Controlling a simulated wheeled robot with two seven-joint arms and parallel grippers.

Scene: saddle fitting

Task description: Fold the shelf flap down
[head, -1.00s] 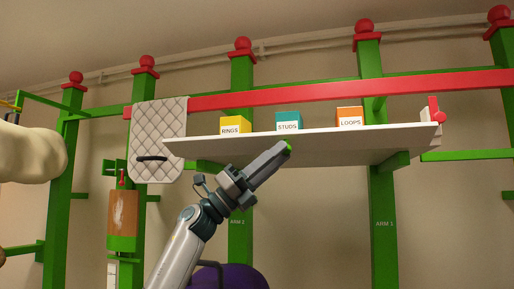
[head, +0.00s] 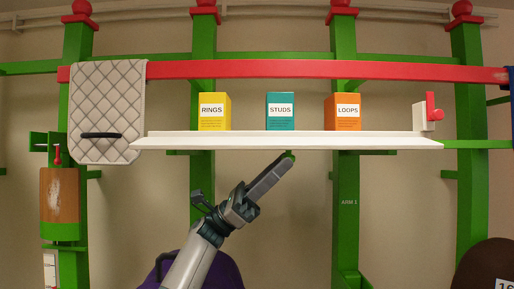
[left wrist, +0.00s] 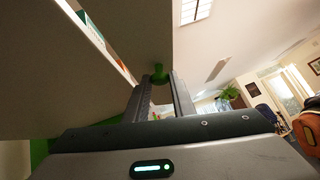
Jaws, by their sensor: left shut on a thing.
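The white shelf flap (head: 290,144) stands out about level below the red rail, seen almost edge-on in the head view. My left gripper (head: 286,160) reaches up from below to just under its front edge, near the middle. The gripper is shut on a small green knob (left wrist: 158,74), which shows between the fingertips in the left wrist view. How the knob joins the flap is hard to see. My right gripper is not in view.
A yellow RINGS box (head: 212,112), teal STUDS box (head: 280,112) and orange LOOPS box (head: 343,112) stand on the shelf. A red latch-like piece (head: 432,108) is at its right end. A quilted pad (head: 107,105) hangs at left, close to the flap's end.

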